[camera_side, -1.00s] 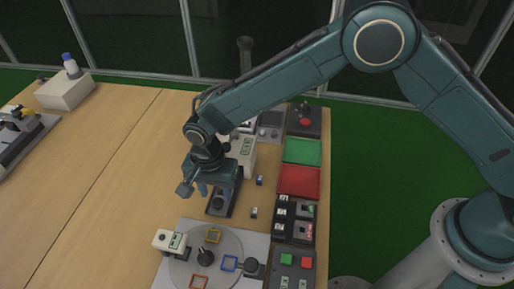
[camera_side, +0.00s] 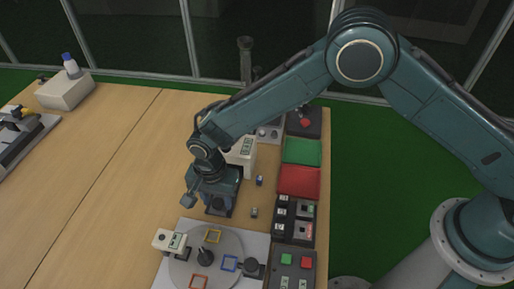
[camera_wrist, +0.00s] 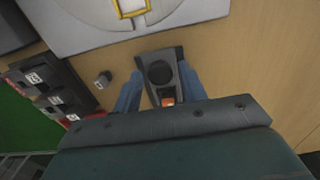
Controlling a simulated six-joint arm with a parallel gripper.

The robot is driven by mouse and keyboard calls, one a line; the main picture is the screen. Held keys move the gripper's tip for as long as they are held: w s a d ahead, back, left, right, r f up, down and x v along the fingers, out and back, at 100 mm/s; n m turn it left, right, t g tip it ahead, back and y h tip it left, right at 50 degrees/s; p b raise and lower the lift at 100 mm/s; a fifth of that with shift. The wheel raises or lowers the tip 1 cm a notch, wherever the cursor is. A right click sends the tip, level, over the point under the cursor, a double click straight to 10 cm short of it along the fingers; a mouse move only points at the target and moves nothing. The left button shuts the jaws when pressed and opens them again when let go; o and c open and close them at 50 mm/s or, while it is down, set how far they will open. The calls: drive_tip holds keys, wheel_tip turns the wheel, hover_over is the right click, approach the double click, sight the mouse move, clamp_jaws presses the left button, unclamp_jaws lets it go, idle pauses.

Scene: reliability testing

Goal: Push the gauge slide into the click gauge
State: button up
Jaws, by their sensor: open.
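A dark narrow device with a round black knob, which looks like the gauge slide on its base (camera_side: 218,209), lies on the table below my gripper. In the wrist view the same dark piece (camera_wrist: 158,58) shows its round black top and a small orange part nearer my gripper. My gripper (camera_wrist: 160,90) is open, with one blue finger on each side of the piece; I cannot tell whether either touches it. In the side view my gripper (camera_side: 215,190) hides much of the device. The white housing (camera_side: 242,152) behind it, with a small display, may be the click gauge.
A grey plate with a turntable (camera_side: 180,270) and coloured square frames lies in front. Green (camera_side: 302,151) and red (camera_side: 298,182) trays and button boxes line the right edge. Two small blocks (camera_side: 254,213) (camera_side: 259,181) lie between.

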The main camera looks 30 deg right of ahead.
sight(218, 202)
drive_tip(key=shift+r, duration=2.2)
